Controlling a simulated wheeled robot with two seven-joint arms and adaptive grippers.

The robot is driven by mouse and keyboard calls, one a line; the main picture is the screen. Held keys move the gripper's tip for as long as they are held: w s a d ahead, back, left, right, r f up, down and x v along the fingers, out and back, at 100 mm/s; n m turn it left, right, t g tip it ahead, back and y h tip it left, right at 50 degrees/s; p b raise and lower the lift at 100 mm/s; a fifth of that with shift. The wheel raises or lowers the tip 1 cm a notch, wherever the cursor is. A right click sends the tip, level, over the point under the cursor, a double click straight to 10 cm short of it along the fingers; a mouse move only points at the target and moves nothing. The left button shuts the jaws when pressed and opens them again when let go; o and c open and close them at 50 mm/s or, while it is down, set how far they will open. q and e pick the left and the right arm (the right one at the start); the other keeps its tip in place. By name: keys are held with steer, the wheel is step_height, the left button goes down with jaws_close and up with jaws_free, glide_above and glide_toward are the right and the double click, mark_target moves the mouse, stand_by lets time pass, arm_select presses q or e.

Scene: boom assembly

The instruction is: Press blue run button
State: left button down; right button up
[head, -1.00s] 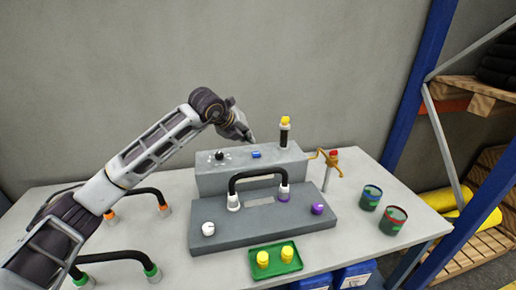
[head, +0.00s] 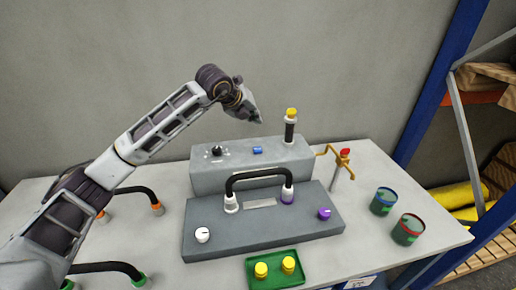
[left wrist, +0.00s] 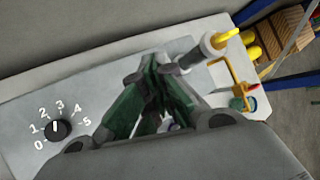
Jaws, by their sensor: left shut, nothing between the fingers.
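The blue run button (head: 257,150) sits on top of the grey control box (head: 240,178), right of the black dial. My left gripper (head: 256,119) is shut and empty. It hangs in the air above and slightly behind the button, with a visible gap between them in the head view. In the left wrist view the dark green fingers (left wrist: 157,95) point down over the box top and the button is hidden. I cannot tell from the picture whether the button is pressed in. My right gripper is not in view.
The black dial (head: 217,151) has numbers around it. A yellow-topped black post (head: 291,127) rises right of the button. A brass pipe with a red-handled valve (head: 344,156) stands beside the box. A black handle (head: 259,175), green tray (head: 275,269) and two cups (head: 407,229) are in front.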

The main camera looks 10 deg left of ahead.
mark_target(255, 148)
arm_select(q)
step_height(255, 148, down, 4)
steer(key=shift+r+b, duration=0.25)
steer(key=shift+b, duration=0.55)
steer(key=shift+f+b, duration=0.3)
steer(key=shift+f, duration=0.4)
steer(key=shift+f+b, duration=0.3)
steer(key=shift+f, duration=0.5)
steer(key=shift+f+b, duration=0.45)
steer(key=shift+f, duration=0.2)
steer(key=shift+f+b, duration=0.45)
steer(key=shift+b, duration=0.15)
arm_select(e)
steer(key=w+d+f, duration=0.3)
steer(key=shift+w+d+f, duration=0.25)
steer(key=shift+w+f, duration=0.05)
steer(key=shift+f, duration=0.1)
